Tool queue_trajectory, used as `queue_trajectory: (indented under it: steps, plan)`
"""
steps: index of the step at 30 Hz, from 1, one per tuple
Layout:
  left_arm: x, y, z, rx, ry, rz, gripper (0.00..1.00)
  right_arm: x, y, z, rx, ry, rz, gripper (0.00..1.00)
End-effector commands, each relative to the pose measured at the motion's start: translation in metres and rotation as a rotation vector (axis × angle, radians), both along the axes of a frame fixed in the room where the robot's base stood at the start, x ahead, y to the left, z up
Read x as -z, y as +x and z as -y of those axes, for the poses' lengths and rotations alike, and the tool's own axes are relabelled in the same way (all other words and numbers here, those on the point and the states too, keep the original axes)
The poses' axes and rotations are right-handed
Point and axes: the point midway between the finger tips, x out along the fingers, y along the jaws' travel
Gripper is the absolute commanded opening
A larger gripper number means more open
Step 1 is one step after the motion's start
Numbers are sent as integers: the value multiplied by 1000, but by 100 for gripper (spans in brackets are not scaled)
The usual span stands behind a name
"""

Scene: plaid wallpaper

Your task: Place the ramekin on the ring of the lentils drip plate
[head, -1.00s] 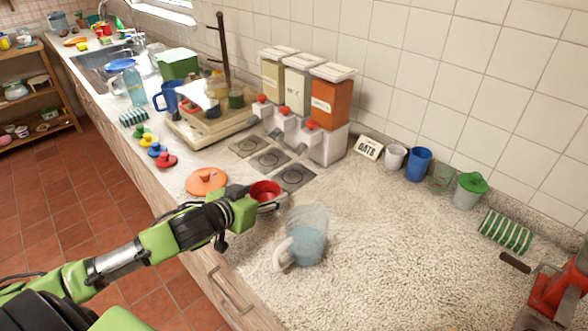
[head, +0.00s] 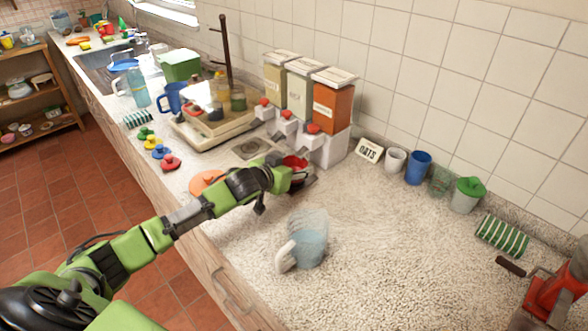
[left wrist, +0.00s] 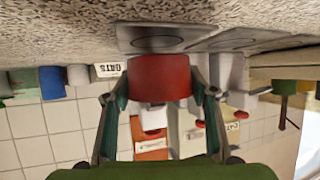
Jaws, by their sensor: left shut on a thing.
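The red ramekin (head: 297,165) is held in my left gripper (head: 284,175). In the left wrist view, which is upside down, the ramekin (left wrist: 160,77) sits between the two fingers (left wrist: 160,95). The gripper is in front of the dispensers, close to the orange dispenser (head: 331,100), whose label I cannot read. One drip plate with a dark ring (head: 250,148) shows left of the arm; the arm and ramekin hide the other plates in the head view. In the left wrist view the nearest plate (left wrist: 157,42) lies just beyond the ramekin, which appears apart from it.
An orange lid (head: 205,183) lies partly behind the arm. An OATS sign (head: 369,150), cups (head: 417,167) and a green striped item (head: 502,236) line the wall. The counter's middle right is free.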

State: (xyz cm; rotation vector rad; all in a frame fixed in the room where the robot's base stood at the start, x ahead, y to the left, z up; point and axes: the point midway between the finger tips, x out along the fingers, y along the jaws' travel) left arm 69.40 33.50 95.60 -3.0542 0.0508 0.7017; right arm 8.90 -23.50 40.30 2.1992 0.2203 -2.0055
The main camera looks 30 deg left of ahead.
Motion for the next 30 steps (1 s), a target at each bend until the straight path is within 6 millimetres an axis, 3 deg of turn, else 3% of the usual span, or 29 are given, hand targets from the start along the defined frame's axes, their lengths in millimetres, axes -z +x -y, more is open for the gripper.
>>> queue_trajectory:
  steps: [4,15,16,18,30]
  plan:
    - [14,0,0,1,0,-2,29,-5,0,0,0,0,0,40]
    - [19,0,0,1,0,0,29,-3,0,0,0,0,0,40]
    - [19,-1,0,1,0,0,55,-3,0,0,0,0,0,40]
    - [18,-1,0,1,0,0,69,-3,0,0,0,0,0,40]
    - [14,-1,0,2,1,0,69,-5,0,0,0,0,0,40]
